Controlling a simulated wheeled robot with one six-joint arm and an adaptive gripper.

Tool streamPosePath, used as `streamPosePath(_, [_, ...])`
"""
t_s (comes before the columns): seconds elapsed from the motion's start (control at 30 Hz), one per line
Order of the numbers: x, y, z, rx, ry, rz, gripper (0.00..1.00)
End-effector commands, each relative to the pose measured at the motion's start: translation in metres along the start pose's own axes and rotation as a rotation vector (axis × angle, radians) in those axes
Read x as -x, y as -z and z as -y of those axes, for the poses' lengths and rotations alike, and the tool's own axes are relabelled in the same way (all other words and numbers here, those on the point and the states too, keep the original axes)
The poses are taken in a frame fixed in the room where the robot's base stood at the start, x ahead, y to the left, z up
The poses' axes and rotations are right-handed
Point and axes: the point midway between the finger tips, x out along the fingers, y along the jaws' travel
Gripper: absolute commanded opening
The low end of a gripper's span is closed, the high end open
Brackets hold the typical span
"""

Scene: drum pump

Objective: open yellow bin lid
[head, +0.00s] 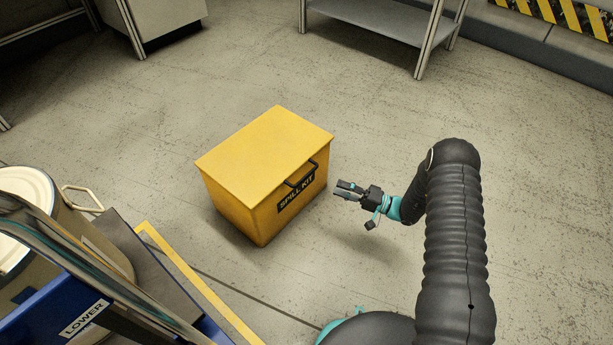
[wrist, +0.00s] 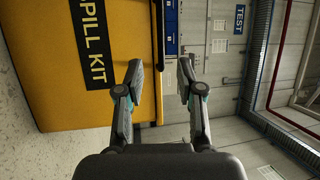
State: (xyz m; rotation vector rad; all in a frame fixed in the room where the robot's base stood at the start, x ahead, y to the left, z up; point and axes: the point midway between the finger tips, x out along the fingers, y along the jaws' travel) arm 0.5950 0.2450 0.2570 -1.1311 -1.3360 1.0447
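The yellow bin (head: 239,203), labelled SPILL KIT, stands on the floor with its flat yellow lid (head: 265,152) shut. A dark handle (head: 302,177) sits at the lid's front edge above the label. My gripper (head: 340,189) is just right of the bin's front face, near the handle, and looks apart from it. In the wrist view my gripper (wrist: 160,75) is open with nothing between its pads. There the bin front (wrist: 60,85) appears turned sideways on the left, and the dark handle (wrist: 157,35) lines up with the gap between the fingertips, seemingly beyond them.
A blue cart (head: 45,310) marked LOWER, carrying a drum (head: 80,235), stands at the lower left beside a yellow floor-level edge (head: 195,280). A metal shelf (head: 380,20) and a grey cabinet (head: 165,15) stand behind. The floor around the bin is clear.

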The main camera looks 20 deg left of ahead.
Motion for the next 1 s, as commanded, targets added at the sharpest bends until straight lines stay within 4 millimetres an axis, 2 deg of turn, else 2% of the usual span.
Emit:
streamPosePath(0.4, [-0.077, -0.001, 0.001, -0.001, -0.001, 0.005, 0.37])
streamPosePath(0.6, [-0.107, -0.001, 0.001, -0.001, -0.001, 0.004, 0.37])
streamPosePath(0.8, [-0.121, -0.001, 0.001, -0.001, -0.001, 0.003, 0.37])
streamPosePath(1.0, [-0.124, -0.001, 0.001, -0.002, -0.001, 0.001, 0.37])
